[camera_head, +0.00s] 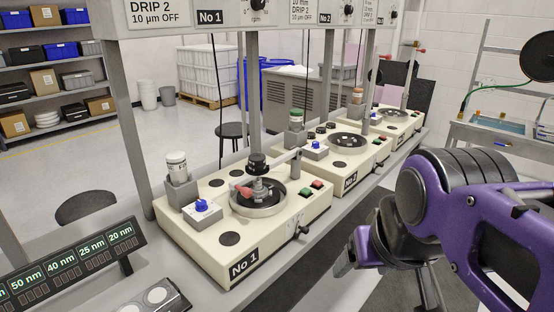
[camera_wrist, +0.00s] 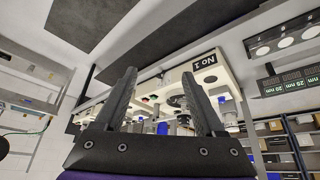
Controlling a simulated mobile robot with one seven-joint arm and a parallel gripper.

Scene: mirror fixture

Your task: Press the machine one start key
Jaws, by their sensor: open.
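Machine one (camera_head: 260,240) is a cream box labelled No 1, standing nearest on the grey bench. Its round bowl (camera_head: 258,203) holds a metal fixture with a red part. A green key (camera_head: 317,184) and a red key (camera_head: 305,192) sit side by side on its top, right of the bowl. My gripper (camera_head: 346,264) is right of machine one in the head view, apart from it, its fingers partly hidden. In the wrist view my gripper (camera_wrist: 160,73) has its two dark fingers spread with nothing held between them. Machine one (camera_wrist: 210,75) appears upside down beyond them.
Machines two (camera_head: 345,165) and three (camera_head: 395,122) stand farther along the bench. A blue knob box (camera_head: 202,213), a white bottle (camera_head: 176,163) and upright posts (camera_head: 253,100) crowd machine one. A display (camera_head: 75,265) stands front left. The bench strip (camera_head: 335,225) right of machine one is clear.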

